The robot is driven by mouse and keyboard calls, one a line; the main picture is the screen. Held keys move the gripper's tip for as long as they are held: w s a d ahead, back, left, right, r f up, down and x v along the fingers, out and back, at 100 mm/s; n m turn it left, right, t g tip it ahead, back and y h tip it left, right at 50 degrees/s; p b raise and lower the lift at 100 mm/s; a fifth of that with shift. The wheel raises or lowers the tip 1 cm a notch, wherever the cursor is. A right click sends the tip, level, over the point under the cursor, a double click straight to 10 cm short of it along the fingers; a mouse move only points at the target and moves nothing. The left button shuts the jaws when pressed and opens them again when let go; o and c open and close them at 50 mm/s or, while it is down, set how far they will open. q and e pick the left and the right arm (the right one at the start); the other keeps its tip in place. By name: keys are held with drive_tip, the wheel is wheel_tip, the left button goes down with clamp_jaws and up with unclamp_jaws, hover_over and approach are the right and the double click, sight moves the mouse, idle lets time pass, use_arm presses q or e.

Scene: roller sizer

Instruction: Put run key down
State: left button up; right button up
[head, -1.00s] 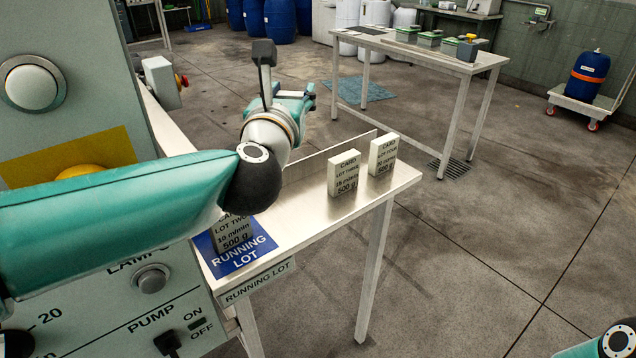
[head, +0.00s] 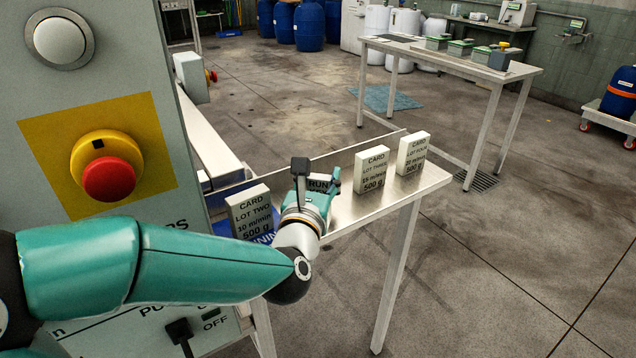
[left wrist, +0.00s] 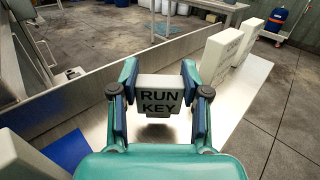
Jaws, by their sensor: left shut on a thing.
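The run key (left wrist: 160,95), a light block with dark lettering, is between the fingers of my left gripper (left wrist: 165,88), which is shut on it. In the head view the key (head: 320,184) shows partly behind the left gripper (head: 322,190), over the steel shelf (head: 385,208). In the left wrist view a bright patch of shelf shows below the key. I cannot tell whether the key touches the shelf. My right gripper is not in view.
The lot two card (head: 250,212) stands on the blue running lot mat just left of the gripper. The lot three card (head: 371,169) and lot four card (head: 411,154) stand to the right. A red stop button (head: 108,178) is on the panel at left.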

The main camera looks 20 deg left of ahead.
use_arm(q)
drive_tip(key=shift+f, duration=0.45)
drive_tip(key=o, duration=1)
drive_tip(key=shift+o, duration=0.2)
